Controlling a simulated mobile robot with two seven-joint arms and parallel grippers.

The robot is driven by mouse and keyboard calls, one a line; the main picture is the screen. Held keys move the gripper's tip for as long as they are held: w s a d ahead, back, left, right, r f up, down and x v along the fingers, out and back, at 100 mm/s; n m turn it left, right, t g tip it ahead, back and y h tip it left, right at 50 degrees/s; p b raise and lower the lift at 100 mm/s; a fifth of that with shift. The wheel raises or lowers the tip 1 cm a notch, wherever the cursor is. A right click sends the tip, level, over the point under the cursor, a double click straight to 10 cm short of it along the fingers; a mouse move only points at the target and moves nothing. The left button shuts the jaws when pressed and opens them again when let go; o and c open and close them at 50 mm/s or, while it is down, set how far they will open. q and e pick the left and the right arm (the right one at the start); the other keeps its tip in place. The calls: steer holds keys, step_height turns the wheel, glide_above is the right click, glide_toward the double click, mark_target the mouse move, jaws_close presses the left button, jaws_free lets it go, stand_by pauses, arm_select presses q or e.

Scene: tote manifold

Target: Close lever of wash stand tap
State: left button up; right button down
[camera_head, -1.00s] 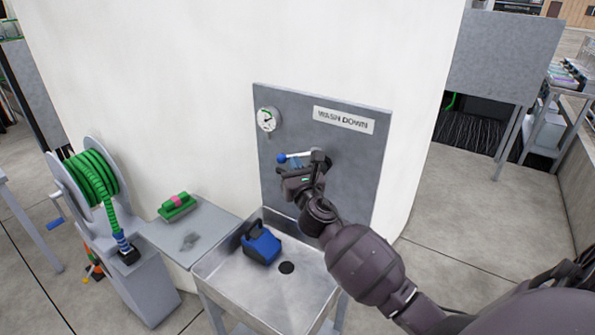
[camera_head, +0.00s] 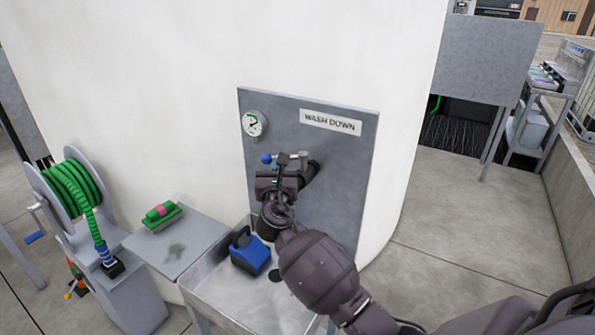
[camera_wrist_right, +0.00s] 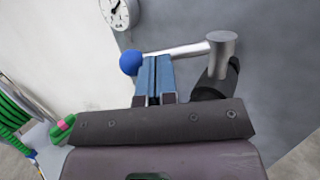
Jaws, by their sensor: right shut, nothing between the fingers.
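The tap lever (camera_head: 293,156) is a metal bar with a blue ball (camera_head: 266,158) at its left end, on the grey wash-down panel (camera_head: 345,165). It lies roughly level, running right to a metal hub (camera_wrist_right: 222,46). My right gripper (camera_head: 279,163) is shut and empty, with its fingertips at the bar. In the right wrist view its blue-grey fingers (camera_wrist_right: 155,68) are side by side just right of the blue ball, overlapping the bar. I cannot tell whether they touch it. The tap body below the hub is partly hidden by my gripper. My left gripper is not in view.
A metal sink (camera_head: 215,292) below the panel holds a blue jerrycan (camera_head: 250,252). A gauge (camera_head: 254,124) sits at the panel's upper left. A side shelf (camera_head: 196,247) bears a green brush (camera_head: 161,216). A green hose reel (camera_head: 75,188) stands at left.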

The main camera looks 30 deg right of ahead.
steer(key=w+m+g+h, duration=0.1)
steer(key=h, duration=0.1)
steer(key=w+m+g+h+b, duration=0.1)
steer(key=w+m+g+h, duration=0.1)
steer(key=shift+w+d+g+h, duration=0.2)
steer(key=shift+g+h, duration=0.1)
steer(key=shift+h, duration=0.1)
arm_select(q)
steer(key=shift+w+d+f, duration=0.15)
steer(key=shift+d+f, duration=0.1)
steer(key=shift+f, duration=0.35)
arm_select(e)
steer(key=shift+w+d+r+m+g+h, duration=0.1)
steer(key=shift+w+d+m+g+h, duration=0.25)
steer(key=shift+m+g+h, duration=0.15)
steer(key=shift+w+d+m+g+h, duration=0.2)
steer(key=shift+w+m+g+h, duration=0.2)
steer(key=shift+m+g, duration=0.15)
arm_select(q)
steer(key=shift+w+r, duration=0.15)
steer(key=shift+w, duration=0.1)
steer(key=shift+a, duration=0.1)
